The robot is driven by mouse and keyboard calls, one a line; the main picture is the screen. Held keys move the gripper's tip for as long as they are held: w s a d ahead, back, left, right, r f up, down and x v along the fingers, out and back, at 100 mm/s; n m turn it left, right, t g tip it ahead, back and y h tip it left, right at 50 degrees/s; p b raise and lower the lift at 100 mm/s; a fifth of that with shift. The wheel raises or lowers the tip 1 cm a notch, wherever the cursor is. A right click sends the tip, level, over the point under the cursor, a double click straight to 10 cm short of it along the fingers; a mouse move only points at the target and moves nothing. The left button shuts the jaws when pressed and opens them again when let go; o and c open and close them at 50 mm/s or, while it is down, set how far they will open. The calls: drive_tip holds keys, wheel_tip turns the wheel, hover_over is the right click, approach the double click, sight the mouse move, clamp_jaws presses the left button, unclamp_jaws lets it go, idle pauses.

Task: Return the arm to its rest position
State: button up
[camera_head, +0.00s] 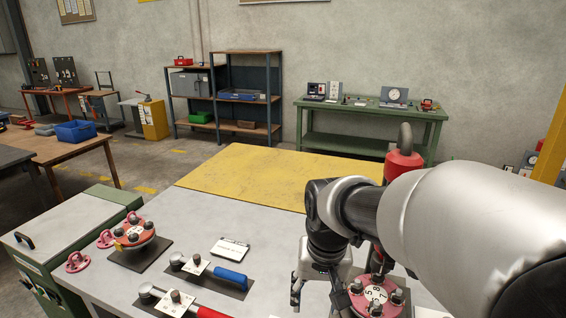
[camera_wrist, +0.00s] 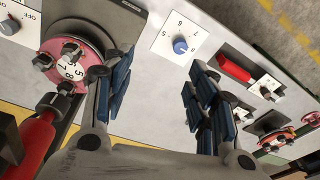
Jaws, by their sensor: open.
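My gripper (camera_head: 318,298) hangs from my arm over the front right of the grey table (camera_head: 190,205), its fingers apart. In the wrist view both blue-padded fingers (camera_wrist: 160,78) stand wide apart with nothing between them. A red flanged disc (camera_head: 376,297) with dark bolts and a numbered white face is just right of the gripper, partly hidden by my arm. It also shows left of the fingers in the wrist view (camera_wrist: 60,62), appearing apart from them. A second, red-orange flanged part (camera_head: 134,234) sits on a dark plate at the table's left.
A blue-handled tool (camera_head: 231,278) and a red-handled tool (camera_head: 207,312) lie left of the gripper. A white card (camera_head: 230,249) lies behind them. A red body with a grey loop (camera_head: 403,160) rises behind my arm. The yellow mat (camera_head: 245,175) at the back is mostly clear.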

drive_tip(key=s+d+r+t, duration=0.1)
drive_tip(key=s+d+r, duration=0.1)
drive_tip(key=s, duration=0.7)
drive_tip(key=s+d+r+t, duration=0.1)
drive_tip(key=s+d+r, duration=0.1)
drive_tip(key=s+d, duration=0.3)
drive_tip(key=s, duration=0.4)
drive_tip(key=shift+s+d+n+t, duration=0.2)
drive_tip(key=shift+n+t, duration=0.2)
drive_tip(key=shift+r, duration=0.1)
